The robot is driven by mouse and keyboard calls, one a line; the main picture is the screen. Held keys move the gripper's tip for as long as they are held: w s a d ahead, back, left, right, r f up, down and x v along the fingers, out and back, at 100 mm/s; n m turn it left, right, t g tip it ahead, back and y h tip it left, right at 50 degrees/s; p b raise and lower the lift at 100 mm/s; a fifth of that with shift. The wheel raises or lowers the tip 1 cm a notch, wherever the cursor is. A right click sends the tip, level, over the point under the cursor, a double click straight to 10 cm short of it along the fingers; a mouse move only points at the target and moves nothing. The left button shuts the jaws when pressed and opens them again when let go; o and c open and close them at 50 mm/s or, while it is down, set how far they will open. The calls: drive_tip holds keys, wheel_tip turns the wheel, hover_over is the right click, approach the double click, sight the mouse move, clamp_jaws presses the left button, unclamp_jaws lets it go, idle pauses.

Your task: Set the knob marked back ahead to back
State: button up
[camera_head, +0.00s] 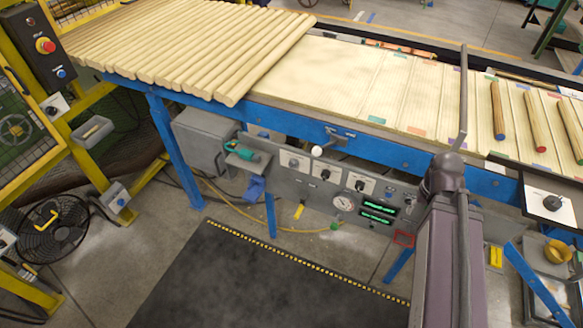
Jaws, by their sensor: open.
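A grey control panel (285,183) hangs under the front edge of the conveyor table. Another black knob (551,203) sits on a white plate at the far right, and one more (51,110) is on the yellow frame at the left. The lettering is too small to read, so I cannot tell which is marked back ahead or where it points. My gripper is not in view.
The blue-framed table (330,80) bears several wooden rods (190,45). A white-ball lever (317,151), a gauge (343,202) and green displays (378,212) are near the panel knobs. A fan (52,228) stands left. The dark floor mat (250,280) is clear. My arm blocks the lower right.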

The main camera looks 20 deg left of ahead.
drive_tip(key=shift+o, duration=0.7)
drive_tip(key=shift+f, duration=0.1)
drive_tip(key=w+a+f+t+h+b, duration=0.35)
drive_tip(key=w+a+f+b, duration=0.2)
drive_tip(key=f+b, duration=0.35)
drive_tip(key=n+t+y+b, duration=0.2)
drive_tip(key=n+t+b, duration=0.4)
drive_tip(key=t+b, duration=1.4)
approach(291, 168)
drive_tip(key=s+r+g+b, duration=0.5)
drive_tip(key=g, duration=0.1)
drive_tip(key=shift+w+a+f+t, duration=0.1)
drive_tip(key=shift+w+a+t, duration=0.05)
drive_tip(key=shift+a+t, duration=0.1)
drive_tip(key=shift+w, duration=0.15)
drive_tip(key=w, duration=0.9)
drive_tip(key=w+d, duration=0.1)
drive_tip(key=w, duration=0.3)
drive_tip(key=shift+w+d, duration=0.15)
drive_tip(key=shift+w, duration=0.15)
